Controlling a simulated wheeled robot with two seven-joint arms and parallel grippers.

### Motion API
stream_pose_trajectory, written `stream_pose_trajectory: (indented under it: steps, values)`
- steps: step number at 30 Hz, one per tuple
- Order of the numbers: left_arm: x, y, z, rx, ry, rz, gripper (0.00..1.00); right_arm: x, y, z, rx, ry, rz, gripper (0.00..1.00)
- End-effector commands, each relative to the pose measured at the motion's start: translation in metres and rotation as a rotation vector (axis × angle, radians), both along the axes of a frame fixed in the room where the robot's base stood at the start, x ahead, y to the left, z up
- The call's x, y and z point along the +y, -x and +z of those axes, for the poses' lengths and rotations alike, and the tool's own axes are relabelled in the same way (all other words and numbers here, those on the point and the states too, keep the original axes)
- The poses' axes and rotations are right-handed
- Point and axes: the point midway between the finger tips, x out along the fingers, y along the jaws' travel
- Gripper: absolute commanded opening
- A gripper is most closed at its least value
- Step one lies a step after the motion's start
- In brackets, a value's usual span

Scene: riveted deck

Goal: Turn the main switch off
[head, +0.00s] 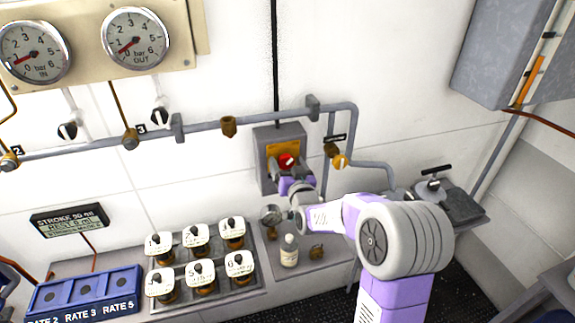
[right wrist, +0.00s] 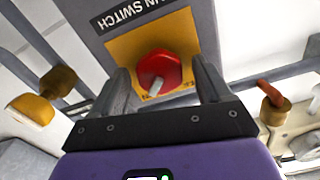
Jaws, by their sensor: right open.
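The main switch is a red rotary knob (head: 286,160) on a yellow plate (head: 273,149), on the front of a grey box (head: 262,138) fixed to the white wall. In the right wrist view the red knob (right wrist: 160,72) shows with a pale grey bar across its face, and the plate's lettering is upside down. My right gripper (head: 291,171) is at the box front. Its open fingers (right wrist: 161,72) appear on either side of the knob, with gaps showing; I cannot tell how deep they reach around it. My left gripper is not in view.
A pipe (head: 200,132) runs along the wall above the box, with a brass-coloured valve (head: 338,158) close to its right. Two large gauges hang upper left.

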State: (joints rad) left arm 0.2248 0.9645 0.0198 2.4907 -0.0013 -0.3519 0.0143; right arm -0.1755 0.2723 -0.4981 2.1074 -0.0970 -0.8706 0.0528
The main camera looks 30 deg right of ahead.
Motion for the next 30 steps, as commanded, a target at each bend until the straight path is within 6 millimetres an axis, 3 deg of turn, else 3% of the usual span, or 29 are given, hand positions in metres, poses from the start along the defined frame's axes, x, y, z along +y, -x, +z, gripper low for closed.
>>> stream_pose_trajectory:
  steps: [3, 14, 23, 30]
  values:
    - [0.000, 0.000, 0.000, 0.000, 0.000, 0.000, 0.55, 0.000, 0.000, 0.000, 0.000, 0.000, 0.000, 0.78]
    - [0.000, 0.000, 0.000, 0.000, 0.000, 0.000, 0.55, 0.000, 0.000, 0.000, 0.000, 0.000, 0.000, 0.23]
    - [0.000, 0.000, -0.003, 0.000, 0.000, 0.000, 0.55, 0.000, 0.000, -0.001, 0.008, 0.034, 0.000, 0.22]
    - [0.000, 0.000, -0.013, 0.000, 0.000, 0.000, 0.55, 0.000, 0.001, -0.002, 0.039, 0.161, 0.000, 0.22]
